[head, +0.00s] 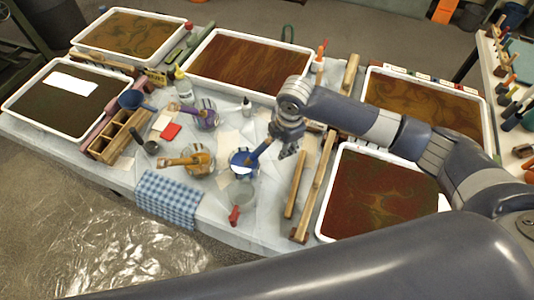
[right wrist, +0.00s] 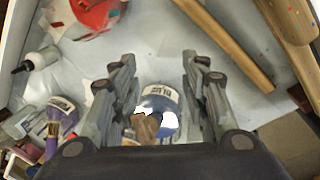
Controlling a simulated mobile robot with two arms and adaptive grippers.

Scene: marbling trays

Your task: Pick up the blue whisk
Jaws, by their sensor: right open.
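In the right wrist view the jar (right wrist: 158,102) has a label that reads BLUE, and the whisk handle (right wrist: 146,128) rises close to the camera between the gripper's fingers. My right gripper (head: 288,151) is open and empty, pointing down just right of the handle in the head view. The whisk's lower end is hidden in the jar. My left gripper is not in view.
Jars with an orange whisk (head: 188,160) and a purple whisk (head: 197,112) stand to the left. A clear glass (head: 240,192) stands in front of the blue jar. Wooden bars (head: 316,187) lie to the right, beside a marbling tray (head: 325,222).

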